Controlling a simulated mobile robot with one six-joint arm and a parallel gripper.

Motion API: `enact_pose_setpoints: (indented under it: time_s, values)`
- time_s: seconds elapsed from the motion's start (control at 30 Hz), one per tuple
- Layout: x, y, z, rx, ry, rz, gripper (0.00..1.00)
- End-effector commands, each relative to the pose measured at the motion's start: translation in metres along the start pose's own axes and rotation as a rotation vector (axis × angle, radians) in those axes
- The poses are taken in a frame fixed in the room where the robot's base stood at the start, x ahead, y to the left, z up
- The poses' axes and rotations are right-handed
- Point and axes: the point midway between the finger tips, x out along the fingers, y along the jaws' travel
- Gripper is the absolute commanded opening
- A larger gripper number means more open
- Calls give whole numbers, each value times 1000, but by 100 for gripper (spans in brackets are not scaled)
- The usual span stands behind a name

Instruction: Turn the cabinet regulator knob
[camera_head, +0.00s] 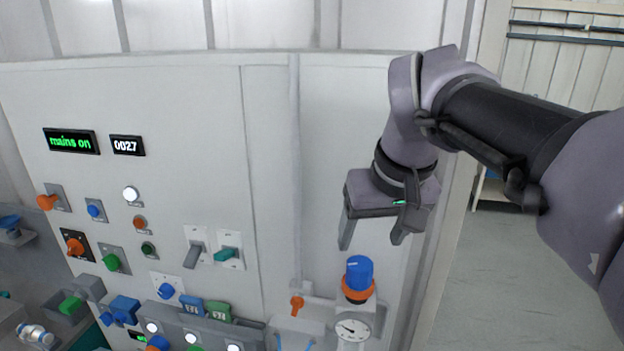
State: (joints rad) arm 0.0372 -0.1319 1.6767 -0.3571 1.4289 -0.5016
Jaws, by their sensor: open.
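The regulator knob (359,274) is a blue cap on an orange collar (357,293), standing upright above a round white gauge (352,328) low on the right side of the cabinet (190,110). My gripper (371,242) hangs above the knob with its two fingers pointing down and apart. It is open and empty. The fingertips appear a little above the blue cap and not touching it. I cannot tell the depth between them from this one view.
A small orange valve handle (297,305) is left of the knob. Two toggle levers (194,254) (228,254) and several buttons stick out further left. A lit display (71,141) reads "mains on". Open floor (510,260) lies right of the cabinet.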

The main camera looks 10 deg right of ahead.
Motion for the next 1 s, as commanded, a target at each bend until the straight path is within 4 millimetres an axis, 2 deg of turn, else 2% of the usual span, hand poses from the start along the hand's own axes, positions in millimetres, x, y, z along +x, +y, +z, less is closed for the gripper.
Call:
enact_pose_setpoints:
  time_s: [0.03, 0.13, 0.2, 0.27, 0.5, 0.7, 0.83, 1.0]
  values:
    - [-24, 1, -18, -12, -1, 2, 69]
    - [-32, 4, -30, -30, -2, 5, 69]
    - [-26, 4, -31, -34, -4, 5, 69]
    - [-14, 4, -30, -35, -5, 5, 69]
    - [56, 4, -27, -33, -7, 5, 69]
    - [107, 4, -28, -33, -5, 4, 69]
    - [129, 4, -28, -33, -4, 5, 69]
    - [144, 4, -29, -32, -1, 5, 69]
